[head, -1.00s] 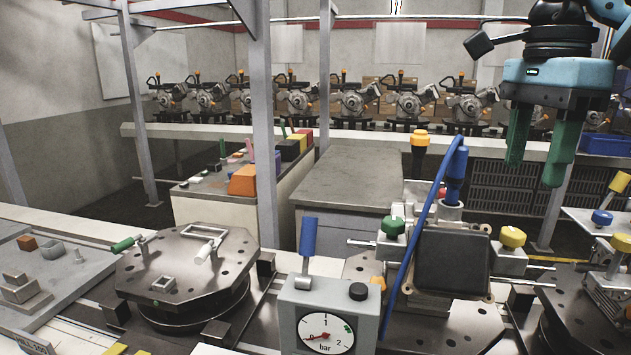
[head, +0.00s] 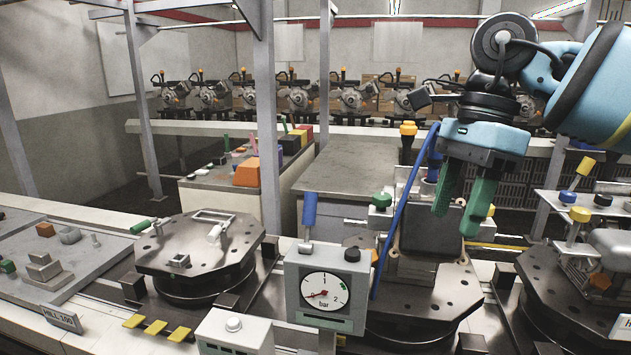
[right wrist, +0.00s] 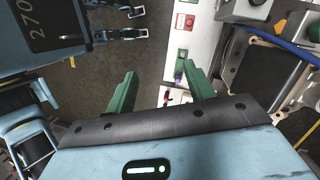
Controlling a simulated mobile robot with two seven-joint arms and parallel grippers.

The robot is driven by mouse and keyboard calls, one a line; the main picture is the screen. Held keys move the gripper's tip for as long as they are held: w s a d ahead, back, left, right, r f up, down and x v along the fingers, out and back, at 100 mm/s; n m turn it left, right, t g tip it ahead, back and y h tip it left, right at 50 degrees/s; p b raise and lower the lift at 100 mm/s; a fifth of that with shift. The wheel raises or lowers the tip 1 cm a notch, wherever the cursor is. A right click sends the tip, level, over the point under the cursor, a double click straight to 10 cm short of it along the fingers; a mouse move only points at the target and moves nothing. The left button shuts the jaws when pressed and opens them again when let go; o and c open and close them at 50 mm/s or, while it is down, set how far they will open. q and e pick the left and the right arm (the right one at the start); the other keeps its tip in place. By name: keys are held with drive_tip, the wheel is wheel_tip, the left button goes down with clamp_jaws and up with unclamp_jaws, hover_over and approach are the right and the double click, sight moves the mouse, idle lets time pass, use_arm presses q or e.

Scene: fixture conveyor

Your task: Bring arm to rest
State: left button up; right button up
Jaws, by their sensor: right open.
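My right gripper (head: 455,222) is at the right of the head view, pointing down, with its two green fingers apart and nothing between them. It appears in front of the fixture with the dark square block (head: 430,232); whether it touches it cannot be told from this view. In the right wrist view my right gripper (right wrist: 159,74) shows the same spread, empty fingers, with floor and a white panel edge below. The dark square block (right wrist: 262,68) is off to the right there, apart from the fingers. My left gripper is in neither view.
A pressure gauge box (head: 325,292) stands at the front centre. A round fixture plate (head: 199,243) is at left, another plate (head: 560,285) at right. A blue hose (head: 398,215) rises beside the block. A grey cabinet (head: 355,175) stands behind. Upright posts (head: 266,130) cross the view.

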drive_tip(key=s+a+f+m+g+y, duration=0.35)
drive_tip(key=a+f+y, duration=0.4)
drive_tip(key=a, duration=0.35)
drive_tip(key=s+a+f+m+g+y, duration=0.2)
drive_tip(key=a+f+m+y, duration=0.2)
drive_tip(key=a+f+y, duration=0.5)
drive_tip(key=w+d+f+m+t+h, duration=0.1)
drive_tip(key=d+f+m+t+h, duration=0.2)
drive_tip(key=f+m+t, duration=0.65)
drive_tip(key=w+d+f+m+t+h, duration=0.25)
drive_tip(key=m+t, duration=0.45)
drive_tip(key=m, duration=0.7)
drive_tip(key=d+f+m+t+h, duration=0.2)
drive_tip(key=d+f+m+t, duration=0.2)
drive_tip(key=f+m+t, duration=0.55)
drive_tip(key=s+d+f+m+g+h, duration=0.4)
drive_tip(key=s+d+f+m+h, duration=0.1)
drive_tip(key=s+f, duration=0.5)
drive_tip(key=s+d+f+m+g+h, duration=0.4)
drive_tip(key=s+d+f+m, duration=0.3)
drive_tip(key=s+f, duration=0.4)
drive_tip(key=shift+d+g+h, duration=0.4)
drive_tip(key=shift+d+g, duration=0.25)
drive_tip(key=shift+d, duration=0.05)
